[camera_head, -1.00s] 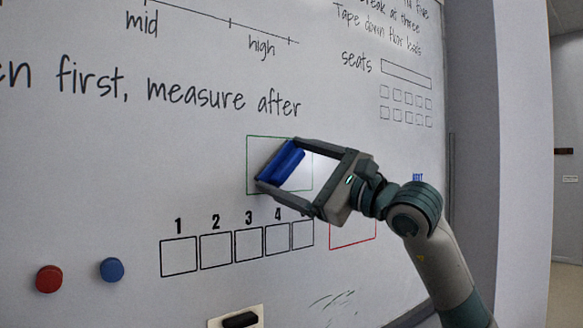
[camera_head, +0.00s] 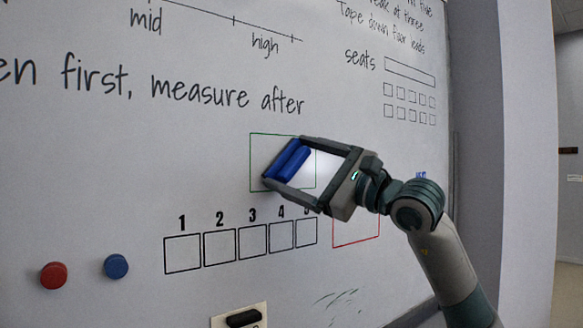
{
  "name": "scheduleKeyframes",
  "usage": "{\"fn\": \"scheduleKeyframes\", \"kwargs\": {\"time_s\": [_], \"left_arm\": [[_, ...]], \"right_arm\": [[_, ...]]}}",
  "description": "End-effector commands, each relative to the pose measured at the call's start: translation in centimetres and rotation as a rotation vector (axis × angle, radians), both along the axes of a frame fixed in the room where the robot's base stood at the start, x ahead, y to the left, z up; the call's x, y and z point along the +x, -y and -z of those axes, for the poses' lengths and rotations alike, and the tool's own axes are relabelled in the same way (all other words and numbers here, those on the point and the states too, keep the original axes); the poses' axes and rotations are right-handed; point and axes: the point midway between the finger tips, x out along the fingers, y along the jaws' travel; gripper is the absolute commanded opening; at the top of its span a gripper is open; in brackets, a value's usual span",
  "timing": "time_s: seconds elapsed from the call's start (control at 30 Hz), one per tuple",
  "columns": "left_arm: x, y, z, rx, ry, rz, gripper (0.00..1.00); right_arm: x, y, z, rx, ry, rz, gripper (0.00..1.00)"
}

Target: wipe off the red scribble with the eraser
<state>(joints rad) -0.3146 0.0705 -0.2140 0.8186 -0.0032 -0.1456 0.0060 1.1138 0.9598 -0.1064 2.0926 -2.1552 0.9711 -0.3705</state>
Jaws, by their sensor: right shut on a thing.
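My right gripper (camera_head: 294,172) is shut on a blue block (camera_head: 288,160) with a ridged back, which looks like the eraser. The gripper holds it tilted in front of the green outlined box (camera_head: 251,160) on the whiteboard (camera_head: 190,165). I cannot tell whether the block touches the board. The part of the green box that shows is white and clear. No red scribble shows; the block and gripper may hide it. My left gripper is not in view.
Red (camera_head: 54,275) and blue (camera_head: 116,266) round magnets are at the lower left. A red outlined box (camera_head: 356,245) is below my wrist, beside numbered boxes (camera_head: 183,254). A black object (camera_head: 243,318) sits on a beige card at the bottom. Dark strokes (camera_head: 335,298) are nearby.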

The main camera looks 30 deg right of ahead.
Motion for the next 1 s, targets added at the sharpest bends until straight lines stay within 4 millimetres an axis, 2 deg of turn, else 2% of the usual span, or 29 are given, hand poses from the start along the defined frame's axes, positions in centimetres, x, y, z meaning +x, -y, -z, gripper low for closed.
{"fn": "scheduleKeyframes", "kwargs": {"time_s": [0.1, 0.33, 0.6, 0.77, 1.0], "left_arm": [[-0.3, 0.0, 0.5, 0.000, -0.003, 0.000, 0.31], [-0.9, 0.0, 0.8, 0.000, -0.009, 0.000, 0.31], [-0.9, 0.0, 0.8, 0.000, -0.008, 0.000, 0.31], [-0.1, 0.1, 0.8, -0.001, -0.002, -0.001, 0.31], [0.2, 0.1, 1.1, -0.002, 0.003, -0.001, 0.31]], "right_arm": [[0.1, 1.0, 0.1, 0.000, -0.001, 0.004, 0.67], [0.1, 2.2, 0.1, 0.000, 0.000, 0.001, 0.67], [0.1, 2.2, 0.0, 0.000, 0.000, 0.000, 0.67], [0.1, 2.4, 0.0, 0.000, 0.000, 0.001, 0.67], [0.3, 3.8, 0.2, 0.000, -0.001, 0.003, 0.67]]}}
